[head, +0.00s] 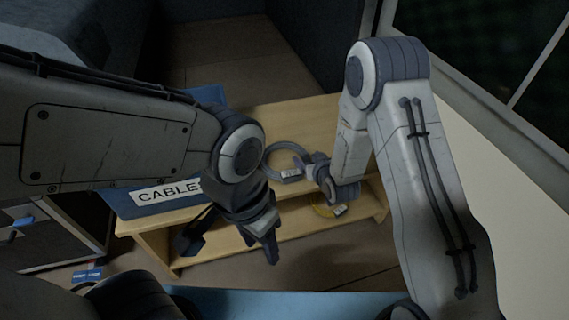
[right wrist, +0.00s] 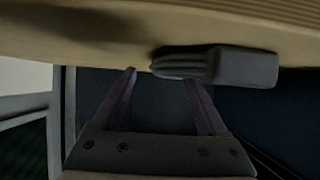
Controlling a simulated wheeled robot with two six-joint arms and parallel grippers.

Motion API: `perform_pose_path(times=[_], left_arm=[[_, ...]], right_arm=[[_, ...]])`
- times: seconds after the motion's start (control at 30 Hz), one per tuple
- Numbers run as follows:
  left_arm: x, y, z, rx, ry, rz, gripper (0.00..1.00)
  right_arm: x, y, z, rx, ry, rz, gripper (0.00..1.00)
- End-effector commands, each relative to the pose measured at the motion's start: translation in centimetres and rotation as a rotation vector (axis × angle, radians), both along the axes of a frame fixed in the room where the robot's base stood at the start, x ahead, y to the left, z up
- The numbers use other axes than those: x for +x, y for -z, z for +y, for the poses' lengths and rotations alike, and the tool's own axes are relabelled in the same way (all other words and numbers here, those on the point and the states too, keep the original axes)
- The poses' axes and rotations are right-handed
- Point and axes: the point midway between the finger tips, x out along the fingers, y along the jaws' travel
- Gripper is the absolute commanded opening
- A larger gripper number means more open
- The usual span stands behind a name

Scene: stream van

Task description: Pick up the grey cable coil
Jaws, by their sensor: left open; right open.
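The grey cable coil (head: 272,150) lies on top of the wooden bench and has a pale tag on its near side. My right gripper (head: 304,162) is open at the coil's right side, in front of part of its ring. In the right wrist view, the coil (right wrist: 180,64) shows edge-on with a grey block, just beyond the tips of my open right gripper (right wrist: 160,76). I cannot tell whether they touch. My left gripper (head: 268,242) is open and empty, in front of the bench and apart from the coil.
A blue bin labelled CABLES (head: 165,194) stands on the bench's left. A yellow coil (head: 326,211) with a tag lies on the lower shelf. A dark cabinet (head: 50,238) stands at the left. A pale wall (head: 500,150) rises at the right.

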Motion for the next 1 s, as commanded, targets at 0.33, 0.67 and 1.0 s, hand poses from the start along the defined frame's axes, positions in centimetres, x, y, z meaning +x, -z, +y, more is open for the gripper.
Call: perform_pose_path(times=[0.33,0.67,1.0], left_arm=[[0.0,0.8,0.0,0.000,0.000,0.000,0.50],[0.0,0.8,0.0,0.000,0.000,0.000,0.50],[0.0,0.7,0.0,0.000,0.000,0.000,0.50]], right_arm=[[1.8,1.1,0.6,0.000,0.000,0.001,0.76],[1.8,1.0,0.6,0.000,0.000,0.000,0.00],[1.9,0.8,0.6,0.002,0.000,-0.003,0.00]])
